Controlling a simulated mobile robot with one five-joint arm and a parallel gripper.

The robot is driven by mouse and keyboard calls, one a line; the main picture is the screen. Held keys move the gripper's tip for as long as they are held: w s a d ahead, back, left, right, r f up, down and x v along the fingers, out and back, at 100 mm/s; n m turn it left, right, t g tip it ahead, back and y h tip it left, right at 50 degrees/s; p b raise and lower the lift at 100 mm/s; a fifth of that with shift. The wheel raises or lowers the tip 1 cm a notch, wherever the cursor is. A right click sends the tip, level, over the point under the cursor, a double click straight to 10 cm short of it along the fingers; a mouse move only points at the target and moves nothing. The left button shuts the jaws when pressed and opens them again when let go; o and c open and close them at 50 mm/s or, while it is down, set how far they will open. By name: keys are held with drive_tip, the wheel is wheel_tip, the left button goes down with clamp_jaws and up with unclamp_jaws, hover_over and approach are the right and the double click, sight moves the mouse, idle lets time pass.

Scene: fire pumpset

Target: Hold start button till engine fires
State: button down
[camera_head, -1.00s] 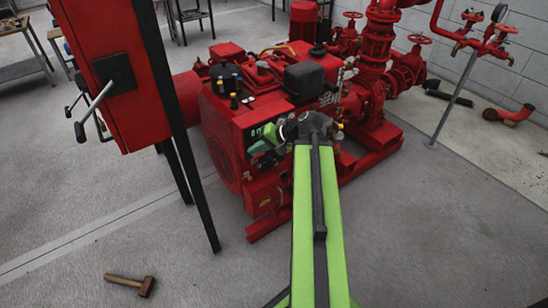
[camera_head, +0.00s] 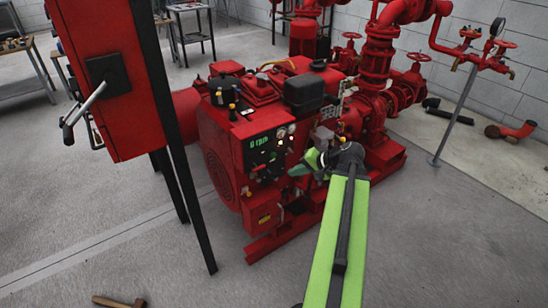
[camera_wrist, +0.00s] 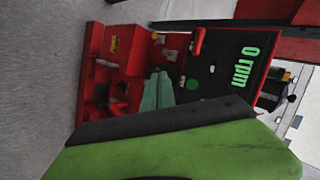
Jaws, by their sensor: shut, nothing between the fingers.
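The red engine (camera_head: 222,150) carries a black control panel (camera_head: 258,158) with a green display (camera_head: 260,142). In the wrist view the display (camera_wrist: 246,66) reads "0 rpm", with the picture turned on its side. A round green button (camera_wrist: 192,84) and a red switch (camera_wrist: 198,40) are on the panel; I cannot read a start label. My gripper (camera_head: 296,170) is shut and empty, just right of the panel in the head view. Its teal fingers (camera_wrist: 157,92) show beside the green button in the wrist view; I see no clear contact.
A red cabinet (camera_head: 105,75) on black legs, with a grey-handled lever (camera_head: 86,106), stands at the left. Red pipes and valves (camera_head: 376,70) rise behind the engine. A hammer (camera_head: 118,302) lies on the floor at the bottom.

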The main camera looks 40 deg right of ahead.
drive_tip(key=w, duration=0.8)
drive_tip(key=shift+d, duration=0.25)
idle(1.7)
drive_tip(key=shift+w, duration=0.35)
drive_tip(key=shift+w, duration=0.45)
idle(2.9)
drive_tip(key=shift+s, duration=0.85)
drive_tip(key=shift+s, duration=0.1)
drive_tip(key=shift+s+a, duration=0.15)
drive_tip(key=shift+s, duration=2.25)
